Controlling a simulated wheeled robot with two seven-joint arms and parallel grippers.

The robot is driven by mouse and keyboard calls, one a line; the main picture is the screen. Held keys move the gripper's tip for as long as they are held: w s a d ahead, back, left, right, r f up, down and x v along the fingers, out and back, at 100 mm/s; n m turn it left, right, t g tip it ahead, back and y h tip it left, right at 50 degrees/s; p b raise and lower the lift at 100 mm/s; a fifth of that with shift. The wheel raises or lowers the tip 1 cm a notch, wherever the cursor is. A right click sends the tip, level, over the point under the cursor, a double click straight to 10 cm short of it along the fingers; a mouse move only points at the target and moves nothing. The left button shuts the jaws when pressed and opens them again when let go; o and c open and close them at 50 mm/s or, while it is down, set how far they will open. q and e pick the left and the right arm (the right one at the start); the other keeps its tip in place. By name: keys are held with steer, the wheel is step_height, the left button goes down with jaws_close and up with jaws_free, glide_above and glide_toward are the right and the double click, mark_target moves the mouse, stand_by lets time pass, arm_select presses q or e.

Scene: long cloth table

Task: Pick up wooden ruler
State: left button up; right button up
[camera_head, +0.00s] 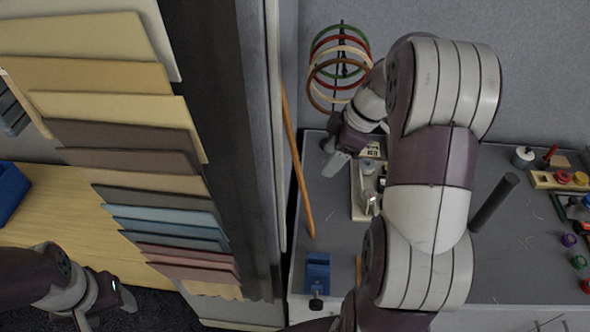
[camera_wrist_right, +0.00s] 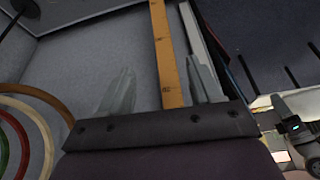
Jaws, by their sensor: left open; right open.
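The wooden ruler (camera_head: 299,170) is a long, thin orange-brown strip leaning upright against the side of the tall panel, its lower end by the grey worktop. In the right wrist view the ruler (camera_wrist_right: 167,55) shows markings and appears between the two fingers of my open right gripper (camera_wrist_right: 160,85), with no visible grip; its depth from the fingers is unclear. In the head view my right gripper (camera_head: 338,160) is right of the ruler, partly hidden by my arm. My left gripper (camera_head: 122,300) is low at the left, far from the ruler; its fingers are barely visible.
A rack of coloured sample sheets (camera_head: 140,150) and the tall panel (camera_head: 255,100) stand left of the ruler. A stand with coloured rings (camera_head: 340,65) is behind my right gripper. A blue clamp-like object (camera_head: 317,272) sits near the worktop's front edge.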

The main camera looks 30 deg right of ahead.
steer(key=b, duration=0.5)
glide_toward(305, 191)
steer(key=f, duration=0.1)
steer(key=shift+n, duration=0.3)
steer(key=p+x, duration=0.2)
steer(key=x, duration=0.4)
steer(key=shift+a+f, duration=0.25)
steer(key=shift+f, duration=0.1)
steer(key=shift+w+a+f, duration=0.15)
steer(key=shift+w+f, duration=0.15)
steer(key=shift+f, duration=0.05)
steer(key=shift+s, duration=0.15)
steer(key=c, duration=0.9)
steer(key=shift+c, duration=0.9)
